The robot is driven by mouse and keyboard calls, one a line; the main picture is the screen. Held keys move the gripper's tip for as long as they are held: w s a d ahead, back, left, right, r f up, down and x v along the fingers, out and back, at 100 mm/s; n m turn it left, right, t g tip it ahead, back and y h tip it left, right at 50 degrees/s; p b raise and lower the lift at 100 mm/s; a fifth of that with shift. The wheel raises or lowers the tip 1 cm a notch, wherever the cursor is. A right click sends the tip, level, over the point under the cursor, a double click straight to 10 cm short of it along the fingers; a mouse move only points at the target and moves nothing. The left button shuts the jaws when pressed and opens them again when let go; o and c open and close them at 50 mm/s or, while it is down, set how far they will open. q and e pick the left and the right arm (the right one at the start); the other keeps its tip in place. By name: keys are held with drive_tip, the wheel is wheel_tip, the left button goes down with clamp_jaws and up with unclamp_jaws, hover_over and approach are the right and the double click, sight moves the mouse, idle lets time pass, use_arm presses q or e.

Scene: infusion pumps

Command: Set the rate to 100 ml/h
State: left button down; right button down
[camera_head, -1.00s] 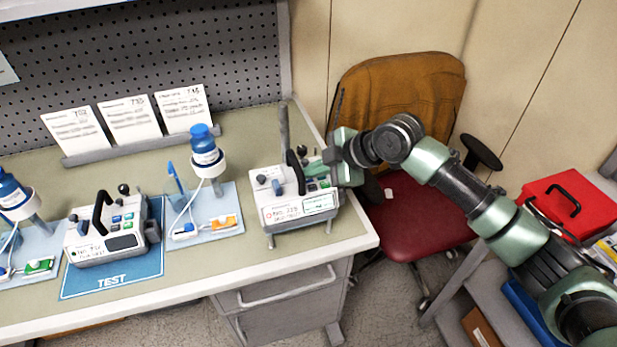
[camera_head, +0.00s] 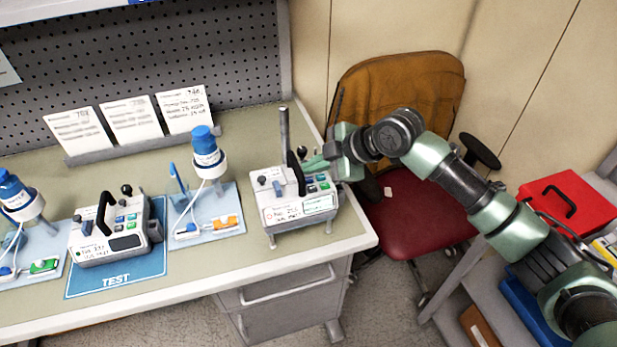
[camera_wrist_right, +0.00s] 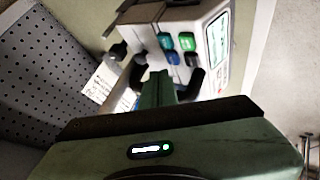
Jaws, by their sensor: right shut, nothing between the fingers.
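An infusion pump (camera_head: 293,207) with a lit screen stands near the right end of the bench. It also shows in the right wrist view (camera_wrist_right: 215,45), with green and blue buttons (camera_wrist_right: 176,45) on its top face. My right gripper (camera_head: 318,163) is shut and empty, its fingers over the back right part of the pump top. In the right wrist view its green fingers (camera_wrist_right: 157,88) end close to the buttons; I cannot tell whether they touch. A second pump (camera_head: 110,240) stands on the blue TEST mat (camera_head: 115,281). My left gripper is not in view.
Blue-capped bottles on stands (camera_head: 207,150) flank the second pump. Several cards (camera_head: 132,121) lean at the back of the bench. A chair (camera_head: 412,205) stands right of the bench, and a red box (camera_head: 568,203) is at far right.

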sight(313, 181)
wheel_tip(313, 181, up, 5)
drive_tip(key=p, duration=0.3)
drive_tip(key=shift+p, duration=0.4)
drive_tip(key=shift+f, duration=0.1)
